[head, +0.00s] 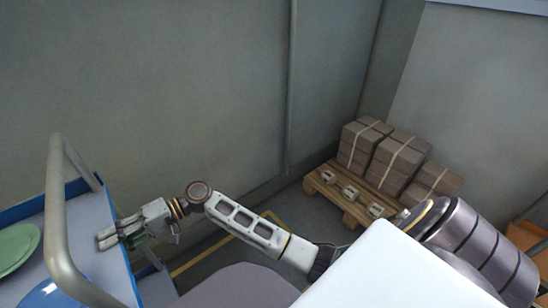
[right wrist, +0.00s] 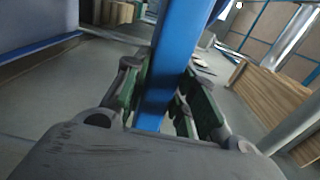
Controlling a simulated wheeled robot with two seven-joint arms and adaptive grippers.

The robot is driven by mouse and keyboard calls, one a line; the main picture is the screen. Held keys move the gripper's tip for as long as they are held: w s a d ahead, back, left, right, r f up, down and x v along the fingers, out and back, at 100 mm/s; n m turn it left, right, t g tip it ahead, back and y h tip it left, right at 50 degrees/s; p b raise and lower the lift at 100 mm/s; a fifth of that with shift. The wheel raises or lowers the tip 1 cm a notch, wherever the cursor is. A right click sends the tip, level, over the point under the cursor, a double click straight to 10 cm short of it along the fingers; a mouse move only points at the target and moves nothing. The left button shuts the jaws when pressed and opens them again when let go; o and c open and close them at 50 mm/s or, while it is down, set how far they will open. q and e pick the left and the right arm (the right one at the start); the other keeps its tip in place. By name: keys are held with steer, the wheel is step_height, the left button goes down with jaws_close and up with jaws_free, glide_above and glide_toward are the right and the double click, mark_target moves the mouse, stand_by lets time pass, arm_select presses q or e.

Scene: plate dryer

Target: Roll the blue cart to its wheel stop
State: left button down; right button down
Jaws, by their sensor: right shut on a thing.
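The blue cart (head: 118,262) stands at the left edge of the head view, partly cut off. It has a grey shelf with a blue rim and a bent metal handle (head: 60,215). My right gripper (head: 106,238) reaches to the cart's right side. In the right wrist view, a blue post (right wrist: 176,60) runs between its green-padded fingers (right wrist: 170,95), and it is shut on that post. The wheel stop cannot be made out, and the cart's wheels are hidden. My left gripper is not in view.
A green plate (head: 17,246) and a blue plate (head: 50,293) lie on the cart. A wooden pallet (head: 335,190) with strapped brown blocks (head: 398,160) stands in the corner. A yellow line (head: 205,254) marks the floor. Grey walls close off the back.

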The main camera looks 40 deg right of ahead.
steer(key=shift+s+f, duration=0.2)
steer(key=shift+f, duration=0.25)
steer(key=c, duration=1.1)
jaws_free()
steer(key=shift+w+r, duration=0.1)
steer(key=shift+r, duration=0.15)
steer(key=shift+w+r, duration=0.1)
steer(key=shift+r, duration=0.05)
steer(key=shift+d, duration=0.15)
steer(key=d, duration=1.1)
steer(key=shift+d+p, duration=0.35)
steer(key=shift+d, duration=0.05)
